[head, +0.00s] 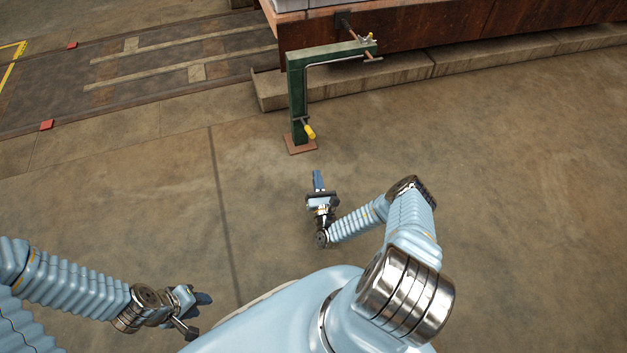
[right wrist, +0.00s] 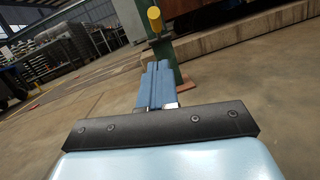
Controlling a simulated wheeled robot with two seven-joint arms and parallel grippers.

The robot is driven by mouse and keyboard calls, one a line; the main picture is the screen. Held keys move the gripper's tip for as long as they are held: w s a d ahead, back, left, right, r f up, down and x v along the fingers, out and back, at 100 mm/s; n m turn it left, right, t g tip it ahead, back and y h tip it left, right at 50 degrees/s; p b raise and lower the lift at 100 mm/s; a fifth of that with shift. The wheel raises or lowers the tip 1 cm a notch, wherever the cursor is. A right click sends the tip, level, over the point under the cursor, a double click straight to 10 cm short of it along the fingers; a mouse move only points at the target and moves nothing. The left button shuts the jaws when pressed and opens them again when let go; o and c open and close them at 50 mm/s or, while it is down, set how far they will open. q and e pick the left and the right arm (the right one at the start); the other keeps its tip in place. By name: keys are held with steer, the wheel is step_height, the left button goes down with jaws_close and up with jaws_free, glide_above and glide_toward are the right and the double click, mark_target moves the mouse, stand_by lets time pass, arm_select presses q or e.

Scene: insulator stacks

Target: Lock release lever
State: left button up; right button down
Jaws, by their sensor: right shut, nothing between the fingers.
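The release lever (head: 309,132) has a yellow grip and sits on the lower part of a green post (head: 297,88). In the right wrist view the lever's yellow end (right wrist: 155,20) shows above the fingertips, in front of the green post (right wrist: 177,52). My right gripper (head: 318,178) is shut and empty, pointing at the post from the near side and apart from the lever. Its blue fingers lie together in the right wrist view (right wrist: 158,80). My left gripper (head: 198,303) is low at the left, away from the post; its fingers are too small to judge.
The post stands on a reddish base plate (head: 301,144), and its arm reaches to a rusty steel beam (head: 430,32). A concrete ledge (head: 350,82) runs below the beam. Open floor (head: 520,180) lies at right. Shelving (right wrist: 60,50) stands far back.

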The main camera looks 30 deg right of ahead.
mark_target(312, 138)
steer(key=w+d+r, duration=0.3)
steer(key=w+r, duration=0.1)
steer(key=w, duration=0.4)
steer(key=shift+d+r, duration=0.3)
steer(key=shift+r, duration=0.1)
steer(key=shift+w+r+p, duration=0.25)
steer(key=shift+r+p, duration=0.5)
steer(key=shift+r, duration=0.4)
steer(key=shift+f, duration=0.15)
steer(key=shift+f, duration=0.1)
